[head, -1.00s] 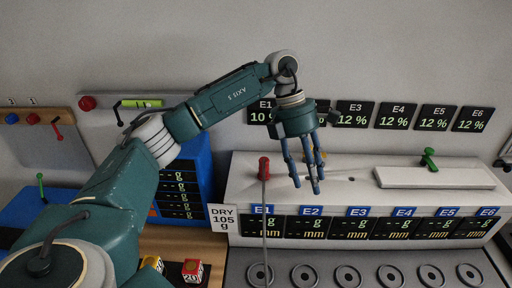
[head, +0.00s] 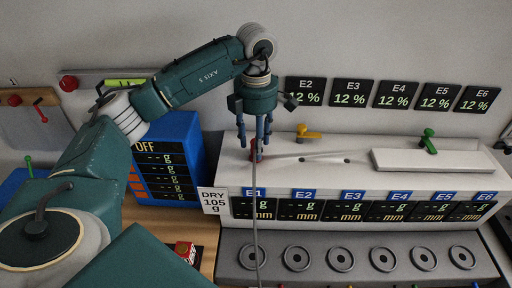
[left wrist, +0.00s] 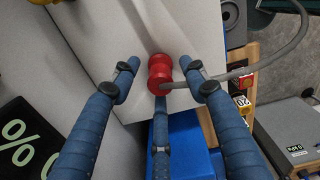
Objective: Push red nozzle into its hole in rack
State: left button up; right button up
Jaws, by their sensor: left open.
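The red nozzle (head: 258,156) stands on the left part of the top of the white rack (head: 222,172), with a grey hose running from it. In the left wrist view the red nozzle (left wrist: 160,73) sits between the blue fingers, with visible gaps to the two side fingers. My left gripper (head: 258,138) points down above and around the nozzle and is open. Its fingertips also show in the left wrist view (left wrist: 158,75). The fingers partly cover the nozzle in the head view. Its hole cannot be made out under it. My right gripper is not in view.
A yellow nozzle (head: 308,132) stands behind on the rack and a green one (head: 428,140) stands at the right. Dark holes (head: 347,160) show in the rack top. The blue scale unit (head: 170,150) stands left of the rack. Several round cups (head: 296,257) line the front.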

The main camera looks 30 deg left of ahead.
pick_arm(q)
jog(key=shift+s+a+f, duration=0.1)
jog(key=shift+s+f, duration=0.05)
jog(key=shift+f, duration=1.1)
jog(key=c, duration=1.1)
grip_shut()
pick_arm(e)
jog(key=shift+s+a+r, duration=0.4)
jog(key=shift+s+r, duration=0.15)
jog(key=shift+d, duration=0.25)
